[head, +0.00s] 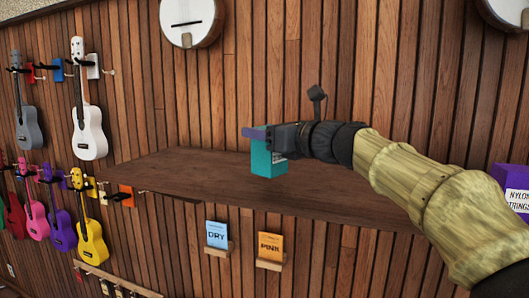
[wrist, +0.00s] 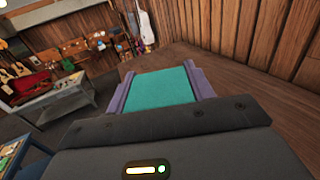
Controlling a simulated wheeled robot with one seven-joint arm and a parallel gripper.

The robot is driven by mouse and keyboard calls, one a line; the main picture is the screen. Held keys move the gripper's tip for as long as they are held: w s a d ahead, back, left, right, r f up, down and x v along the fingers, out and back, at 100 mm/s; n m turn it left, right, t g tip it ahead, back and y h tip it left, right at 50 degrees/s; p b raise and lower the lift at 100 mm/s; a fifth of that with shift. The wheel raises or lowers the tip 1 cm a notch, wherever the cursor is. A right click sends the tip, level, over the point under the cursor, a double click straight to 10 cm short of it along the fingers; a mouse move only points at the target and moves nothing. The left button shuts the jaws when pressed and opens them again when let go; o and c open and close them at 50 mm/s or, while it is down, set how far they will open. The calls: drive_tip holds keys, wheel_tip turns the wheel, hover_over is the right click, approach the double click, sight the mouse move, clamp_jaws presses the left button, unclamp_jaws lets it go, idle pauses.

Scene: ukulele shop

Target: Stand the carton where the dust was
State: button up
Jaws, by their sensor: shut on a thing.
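The teal carton (head: 267,166) is upright at the wooden shelf (head: 190,177), near the shelf's front middle in the head view. My gripper (head: 256,133) is shut on the carton near its top, with purple fingers on its two sides. The wrist view shows the carton's teal face (wrist: 163,86) between the two fingers. The carton's bottom appears at or very close to the shelf surface; I cannot tell if it touches. No dust shows on the visible shelf top. Part of the carton and the shelf behind it are hidden by my gripper.
A purple box (head: 511,186) labelled nylon strings stands at the shelf's right end. The shelf left of the carton is bare. Below it hang a blue card (head: 217,234) marked DRY and an orange card (head: 270,245) marked PINK. Ukuleles (head: 88,125) hang on the left wall.

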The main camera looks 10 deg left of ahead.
sight(264, 150)
drive_tip(key=shift+f+b, duration=0.35)
drive_tip(key=shift+f, duration=1.7)
drive_tip(key=o, duration=1)
drive_tip(key=b+v, duration=0.5)
drive_tip(key=v, duration=0.7)
drive_tip(key=shift+w+f, duration=0.1)
drive_tip(key=shift+w, duration=0.1)
